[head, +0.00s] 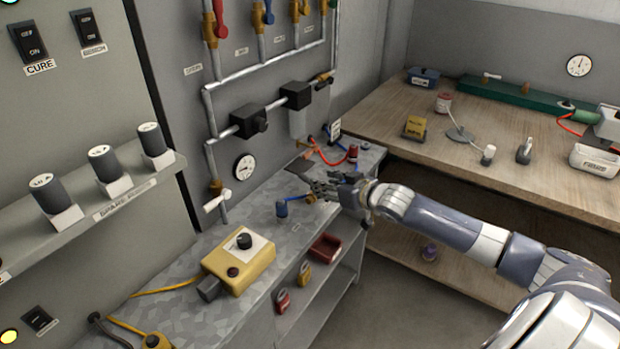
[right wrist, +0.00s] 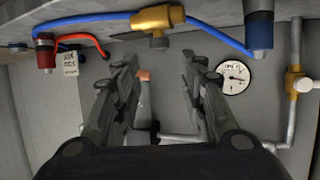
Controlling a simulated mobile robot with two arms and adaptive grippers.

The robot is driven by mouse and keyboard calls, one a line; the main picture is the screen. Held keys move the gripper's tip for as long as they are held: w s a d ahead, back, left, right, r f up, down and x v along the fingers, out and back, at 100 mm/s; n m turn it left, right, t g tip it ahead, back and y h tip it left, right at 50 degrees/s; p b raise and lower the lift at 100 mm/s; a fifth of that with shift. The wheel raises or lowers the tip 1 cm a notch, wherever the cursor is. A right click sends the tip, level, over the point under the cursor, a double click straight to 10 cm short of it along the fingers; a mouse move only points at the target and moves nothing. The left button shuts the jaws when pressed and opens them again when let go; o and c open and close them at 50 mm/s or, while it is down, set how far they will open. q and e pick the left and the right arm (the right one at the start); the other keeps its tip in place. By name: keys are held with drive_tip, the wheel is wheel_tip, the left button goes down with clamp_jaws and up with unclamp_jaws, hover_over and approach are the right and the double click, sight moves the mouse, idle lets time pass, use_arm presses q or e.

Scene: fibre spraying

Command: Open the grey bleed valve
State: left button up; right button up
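A valve with a pale grey lever (head: 217,201) and brass body sits low on the wall pipe, left of the round gauge. It also shows at the right edge of the right wrist view, as a pale handle (right wrist: 304,85) beside its brass body. My right gripper (head: 322,184) is over the bench, to the right of this valve and apart from it. In the right wrist view its two fingers (right wrist: 160,66) are spread with nothing held. A brass valve (right wrist: 157,18) on the blue hose lies beyond the fingertips. My left gripper is not in view.
The metal bench holds a yellow control box (head: 238,264), a blue hose fitting (head: 282,208) and a red fitting (head: 353,152). The gauge (head: 244,167) and filter units (head: 296,95) are on the wall. A wooden table (head: 395,115) stands at the back right.

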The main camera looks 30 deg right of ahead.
sight(306, 178)
drive_tip(key=shift+p+x, duration=0.35)
drive_tip(key=shift+x, duration=3.75)
clamp_jaws()
